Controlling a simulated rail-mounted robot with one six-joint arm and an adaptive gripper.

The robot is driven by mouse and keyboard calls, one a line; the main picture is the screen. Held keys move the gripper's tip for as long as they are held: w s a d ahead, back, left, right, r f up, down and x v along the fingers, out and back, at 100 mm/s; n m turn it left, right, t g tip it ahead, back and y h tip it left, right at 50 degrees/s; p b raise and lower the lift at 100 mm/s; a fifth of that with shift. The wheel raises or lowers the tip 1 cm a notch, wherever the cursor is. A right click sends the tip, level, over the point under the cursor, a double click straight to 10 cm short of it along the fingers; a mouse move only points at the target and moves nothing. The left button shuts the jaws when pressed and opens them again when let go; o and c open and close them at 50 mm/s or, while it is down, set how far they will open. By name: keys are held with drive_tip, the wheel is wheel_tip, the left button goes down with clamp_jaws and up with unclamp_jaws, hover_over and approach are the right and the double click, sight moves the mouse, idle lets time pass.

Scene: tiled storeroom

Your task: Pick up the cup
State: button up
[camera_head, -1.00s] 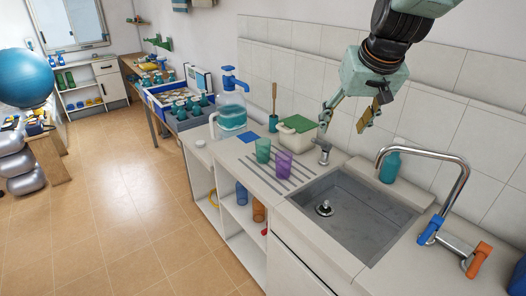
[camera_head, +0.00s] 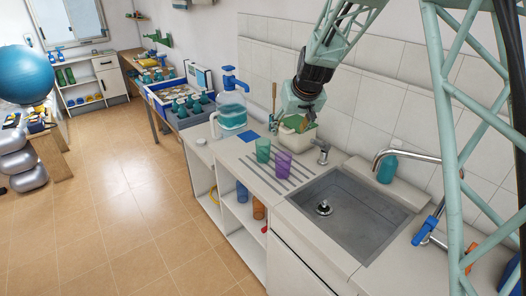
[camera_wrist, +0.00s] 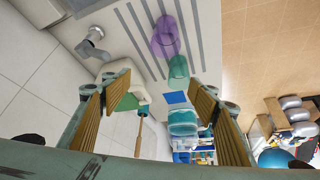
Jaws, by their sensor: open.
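Two see-through cups stand upright on the grooved drainboard left of the sink: a green cup (camera_head: 263,150) and a purple cup (camera_head: 282,163). In the wrist view the purple cup (camera_wrist: 165,38) and green cup (camera_wrist: 178,68) overlap, beyond the fingertips. My gripper (camera_head: 292,124) is above the counter, behind and a little right of the cups, in front of the white container with a green lid (camera_head: 290,142). In the wrist view my gripper (camera_wrist: 160,88) has its two ribbed fingers wide apart with nothing between them. It touches neither cup.
The grey sink (camera_head: 345,215) and its curved tap (camera_head: 400,157) lie to the right. A teal bottle (camera_head: 387,168) stands behind the sink. A small metal tap (camera_head: 322,153) stands near the cups.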

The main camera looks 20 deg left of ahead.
drive_tip(key=p, duration=0.2)
approach(265, 148)
drive_tip(key=w, duration=0.1)
drive_tip(key=shift+n, duration=0.4)
drive_tip(key=shift+x, duration=4.25)
drive_tip(key=shift+a, duration=0.15)
drive_tip(key=shift+a+x, duration=0.15)
drive_tip(key=shift+x, duration=1.15)
drive_tip(key=shift+a+x, duration=0.2)
drive_tip(key=shift+x, duration=1.05)
drive_tip(key=shift+r, duration=0.15)
